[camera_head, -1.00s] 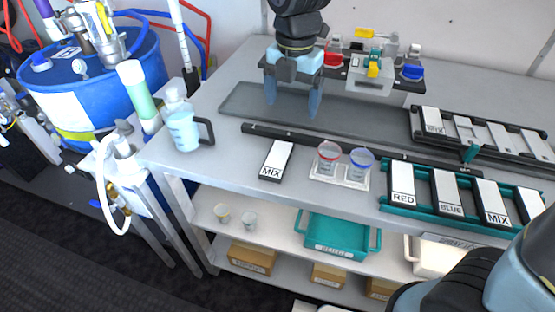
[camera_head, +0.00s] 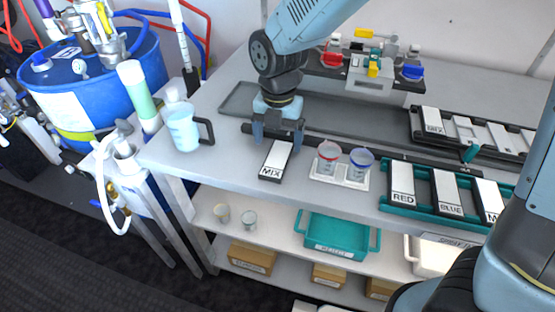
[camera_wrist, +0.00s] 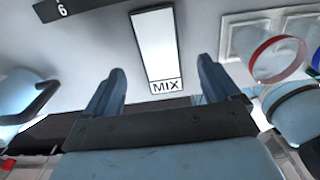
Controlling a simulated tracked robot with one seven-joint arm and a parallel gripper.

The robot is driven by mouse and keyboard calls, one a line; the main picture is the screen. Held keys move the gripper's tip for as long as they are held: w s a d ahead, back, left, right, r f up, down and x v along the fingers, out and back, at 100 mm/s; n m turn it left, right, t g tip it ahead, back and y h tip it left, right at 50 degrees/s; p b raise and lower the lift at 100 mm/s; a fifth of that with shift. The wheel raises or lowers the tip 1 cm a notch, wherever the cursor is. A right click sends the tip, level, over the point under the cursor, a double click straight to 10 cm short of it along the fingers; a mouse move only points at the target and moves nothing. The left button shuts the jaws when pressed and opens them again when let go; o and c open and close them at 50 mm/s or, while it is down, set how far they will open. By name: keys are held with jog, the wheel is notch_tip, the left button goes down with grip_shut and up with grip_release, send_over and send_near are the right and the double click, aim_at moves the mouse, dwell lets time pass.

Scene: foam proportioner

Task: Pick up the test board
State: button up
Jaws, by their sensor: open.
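A white board with a black edge, marked MIX (camera_head: 276,160), lies flat on the bench near its front edge. I take it as the test board; its MIX label also shows in the wrist view (camera_wrist: 166,86). My gripper (camera_head: 278,138) is open and empty, just above and behind the board in the head view. In the wrist view my two fingers (camera_wrist: 162,75) are apart, one on each side of the board's labelled end, with no visible contact.
Two clear cups with red (camera_head: 328,157) and blue (camera_head: 361,164) rims stand on a white tray right of the board. A pitcher (camera_head: 183,128) stands left. A teal rack (camera_head: 424,206) holds boards marked RED, BLUE and M-something. A dark bar (camera_head: 345,150) lies behind the cups.

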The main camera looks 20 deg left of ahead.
aim_at(278, 156)
notch_tip(278, 156, down, 5)
jog(key=shift+r, duration=0.1)
dwell(0.3)
jog(key=c, duration=1.2)
jog(key=shift+o, duration=0.2)
jog(key=shift+r, duration=0.1)
